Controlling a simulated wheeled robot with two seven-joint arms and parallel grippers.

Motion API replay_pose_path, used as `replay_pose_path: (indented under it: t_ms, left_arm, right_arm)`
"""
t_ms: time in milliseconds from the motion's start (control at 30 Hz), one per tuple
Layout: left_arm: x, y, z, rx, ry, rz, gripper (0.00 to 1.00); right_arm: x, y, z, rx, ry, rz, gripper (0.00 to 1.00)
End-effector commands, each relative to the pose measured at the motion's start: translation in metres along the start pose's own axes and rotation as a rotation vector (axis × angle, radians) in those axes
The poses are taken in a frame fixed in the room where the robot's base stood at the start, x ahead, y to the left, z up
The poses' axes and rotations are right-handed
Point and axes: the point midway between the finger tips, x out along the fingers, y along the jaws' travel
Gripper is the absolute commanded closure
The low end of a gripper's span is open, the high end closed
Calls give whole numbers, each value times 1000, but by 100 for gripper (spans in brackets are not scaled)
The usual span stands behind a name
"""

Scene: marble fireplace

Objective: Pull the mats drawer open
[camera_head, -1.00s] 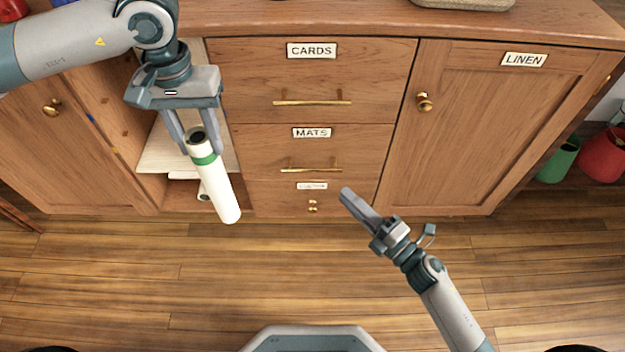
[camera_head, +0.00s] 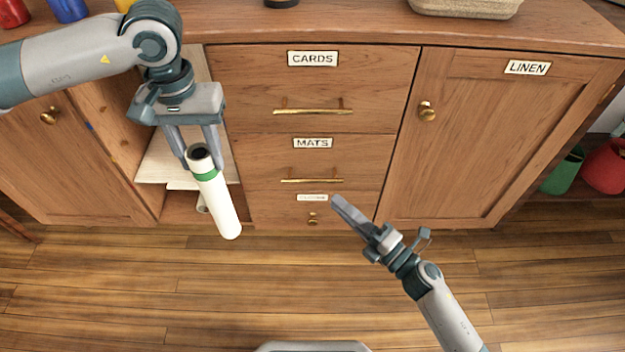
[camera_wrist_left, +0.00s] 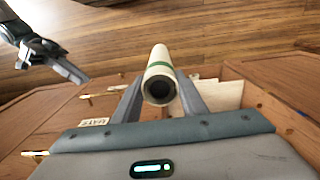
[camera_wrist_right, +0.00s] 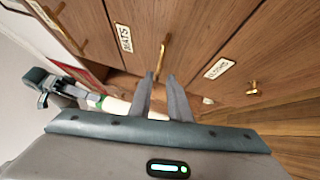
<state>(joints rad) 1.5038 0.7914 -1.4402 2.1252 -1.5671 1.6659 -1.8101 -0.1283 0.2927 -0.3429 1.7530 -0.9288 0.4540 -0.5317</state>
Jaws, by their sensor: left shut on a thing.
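The mats drawer (camera_head: 265,160) is a wooden drawer front labelled MATS, below the cards drawer, and looks flush with the cabinet. Its brass bar handle (camera_head: 312,180) also shows in the right wrist view (camera_wrist_right: 161,60), just beyond the fingertips. My right gripper (camera_head: 336,200) is below and right of that handle, apart from it; its fingers (camera_wrist_right: 160,76) are open with nothing between them. My left gripper (camera_head: 198,155) is shut on a white tube with a green band (camera_head: 222,205), which hangs tilted in front of the open shelf bay; it also shows in the left wrist view (camera_wrist_left: 160,68).
The cards drawer (camera_head: 240,85) is above and a small labelled drawer with a knob (camera_head: 313,217) below. The linen door (camera_head: 480,140) is to the right. Another roll (camera_head: 202,203) lies in the open bay. The floor (camera_head: 250,290) in front is clear.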

Motion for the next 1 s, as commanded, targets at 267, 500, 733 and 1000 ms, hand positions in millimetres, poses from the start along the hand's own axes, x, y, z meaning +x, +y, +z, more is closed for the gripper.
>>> replay_pose_path:
  t_ms: [267,500,733,1000]
  left_arm:
    - [3,0,0,0,1,0,100]
    - [6,0,0,0,1,0,100]
    - [7,0,0,0,1,0,100]
    - [7,0,0,0,0,0,100]
  right_arm:
    - [45,1,0,-3,0,2,83]
    - [81,0,0,-2,0,1,83]
    - [98,0,0,-2,0,0,83]
    - [100,0,0,-1,0,0,83]
